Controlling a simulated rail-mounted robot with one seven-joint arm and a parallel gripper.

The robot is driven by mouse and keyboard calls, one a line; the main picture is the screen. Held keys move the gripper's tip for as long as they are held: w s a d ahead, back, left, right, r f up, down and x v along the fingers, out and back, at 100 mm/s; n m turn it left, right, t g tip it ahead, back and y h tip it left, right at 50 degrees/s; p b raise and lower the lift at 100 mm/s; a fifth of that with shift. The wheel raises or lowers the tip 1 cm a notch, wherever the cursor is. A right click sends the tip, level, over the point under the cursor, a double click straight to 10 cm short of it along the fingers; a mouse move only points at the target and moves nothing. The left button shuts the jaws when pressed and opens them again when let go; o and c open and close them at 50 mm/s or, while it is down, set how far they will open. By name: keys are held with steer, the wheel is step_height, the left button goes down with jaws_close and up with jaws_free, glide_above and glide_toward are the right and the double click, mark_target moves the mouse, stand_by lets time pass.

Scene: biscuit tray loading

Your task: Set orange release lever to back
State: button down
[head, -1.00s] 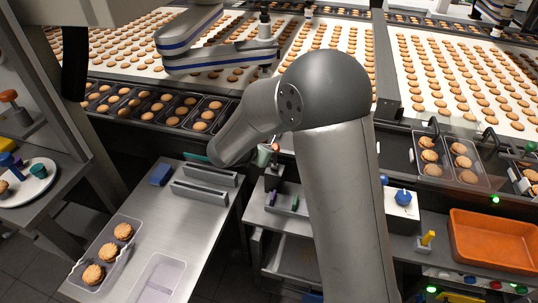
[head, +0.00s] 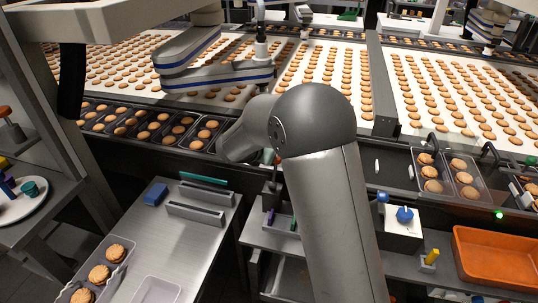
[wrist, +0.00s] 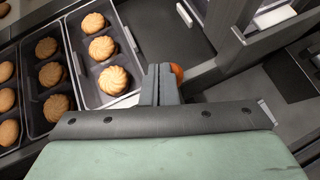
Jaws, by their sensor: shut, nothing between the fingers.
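In the wrist view, a rounded orange knob (wrist: 177,71), apparently the end of the orange release lever, shows just right of my fingertips. The fingers hide part of it and the rest of the lever, so its setting cannot be told. My gripper (wrist: 160,70) is shut with its narrow grey fingers together and holds nothing. The fingertips are beside or touching the knob; I cannot tell which. In the head view, my arm hides the fingers and the lever.
In the wrist view, a tray of biscuits (wrist: 78,20) lies left of the fingers and a grey frame (wrist: 245,45) stands right. In the head view, a steel table (head: 190,245) lies at lower left, an orange bin (head: 495,285) at right, and biscuit-covered conveyors behind.

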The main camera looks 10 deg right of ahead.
stand_by(0.6)
steer(key=s+a+r, duration=0.1)
steer(key=a+r, duration=0.4)
steer(key=r, duration=0.7)
steer(key=shift+s+p, duration=0.25)
steer(key=shift+p, duration=0.05)
steer(key=s+d+f+m+g+y, duration=0.1)
steer(key=s+d+m+g, duration=0.1)
steer(key=s+d+m, duration=0.4)
steer(key=s+d+f+m+g+y, duration=0.15)
steer(key=s+m, duration=0.25)
steer(key=s, duration=0.4)
steer(key=s+d+m+g, duration=0.2)
steer(key=s+d+m, duration=0.25)
steer(key=s, duration=0.35)
steer(key=s+a+f+m+g+y, duration=0.1)
steer(key=s+f+m+y, duration=0.15)
steer(key=s+m, duration=0.45)
steer(key=s+f+m+g+y, duration=0.1)
steer(key=s+f+m+y, duration=0.15)
steer(key=s+m, duration=0.45)
step_height(320, 180, down, 51)
steer(key=s+n+g+b, duration=0.1)
steer(key=b, duration=4.6)
steer(key=shift+s+a+b, duration=0.15)
steer(key=shift+a+b, duration=0.05)
steer(key=shift+b, duration=0.15)
